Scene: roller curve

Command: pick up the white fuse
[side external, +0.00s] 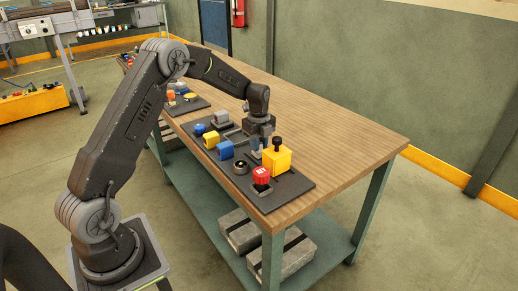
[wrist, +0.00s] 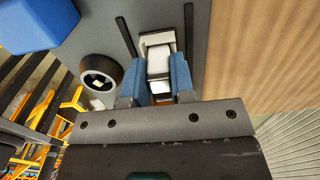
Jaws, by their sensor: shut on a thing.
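The white fuse (wrist: 158,62) shows in the wrist view between the two blue fingers of my gripper (wrist: 160,78). The gripper is shut on it. Behind the fuse is a pale holder (wrist: 161,38) on the dark grey board. I cannot tell whether the fuse is still seated in it. In the side external view my gripper (side external: 261,146) points down at the board (side external: 293,186), close behind the yellow block. The fuse is too small and too hidden to make out there.
A red button (side external: 261,175), a round black socket (side external: 240,167) and a blue block (side external: 225,150) are also near on the board. The wooden table (side external: 340,130) is clear to the right.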

